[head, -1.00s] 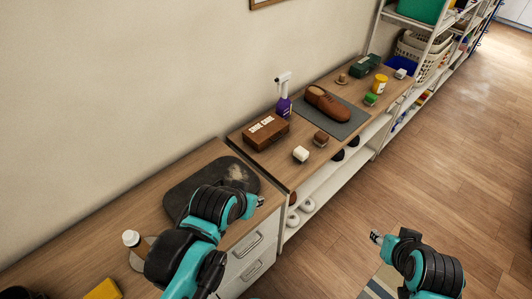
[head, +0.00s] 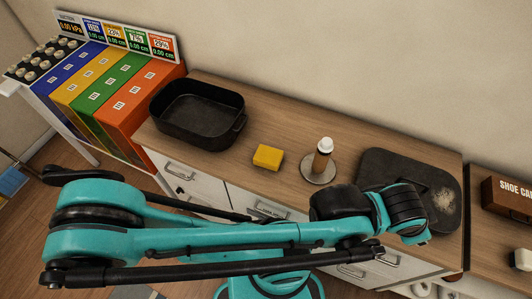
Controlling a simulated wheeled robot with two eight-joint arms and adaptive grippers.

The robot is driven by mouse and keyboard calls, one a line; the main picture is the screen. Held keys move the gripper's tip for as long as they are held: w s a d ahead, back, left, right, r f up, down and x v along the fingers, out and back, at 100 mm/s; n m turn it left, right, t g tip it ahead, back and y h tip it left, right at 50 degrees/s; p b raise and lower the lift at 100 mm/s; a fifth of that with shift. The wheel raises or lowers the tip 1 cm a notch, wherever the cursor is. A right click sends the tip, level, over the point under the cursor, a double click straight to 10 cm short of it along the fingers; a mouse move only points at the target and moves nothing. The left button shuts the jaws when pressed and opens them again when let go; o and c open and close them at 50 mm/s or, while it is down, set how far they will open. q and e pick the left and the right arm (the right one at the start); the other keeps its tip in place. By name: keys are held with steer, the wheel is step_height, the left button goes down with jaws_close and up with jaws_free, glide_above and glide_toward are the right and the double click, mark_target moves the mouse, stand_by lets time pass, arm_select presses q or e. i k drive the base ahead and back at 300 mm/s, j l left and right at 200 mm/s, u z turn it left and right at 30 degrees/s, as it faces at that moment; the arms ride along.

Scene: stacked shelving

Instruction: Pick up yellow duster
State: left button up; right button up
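The yellow duster (head: 268,157) looks like a small yellow block. It lies on the wooden counter (head: 255,110) between a black basin and a round stand with a white-topped bottle. Nothing covers it. My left arm crosses the lower part of the head view from the left, in front of the counter. My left gripper (head: 424,238) is at the far end of that arm, over the dark mat, well to the right of the duster and apart from it. Its fingers are too small and too hidden to read. My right gripper is out of view.
A black basin (head: 197,112) stands left of the duster. The white-topped bottle (head: 323,153) stands close on its right. A dark mat (head: 385,165) lies farther right. Coloured bins (head: 125,95) stand at the left end. Bare counter lies behind the duster.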

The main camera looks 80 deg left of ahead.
mark_target(269, 158)
steer(key=u, duration=0.4)
steer(key=k+j+u, duration=0.1)
steer(key=u, duration=0.3)
steer(key=k+u, duration=0.1)
steer(key=u, duration=0.35)
steer(key=j+u, duration=0.1)
steer(key=u, duration=0.3)
steer(key=j+u, duration=0.1)
steer(key=u, duration=0.3)
steer(key=j+u, duration=0.1)
steer(key=u, duration=0.3)
steer(key=z, duration=1.3)
steer(key=u, duration=1.3)
steer(key=l+u, duration=0.1)
steer(key=u, duration=0.3)
steer(key=l+u, duration=0.1)
steer(key=u, duration=0.3)
steer(key=l+u, duration=0.1)
steer(key=u, duration=0.65)
steer(key=k+l, duration=0.05)
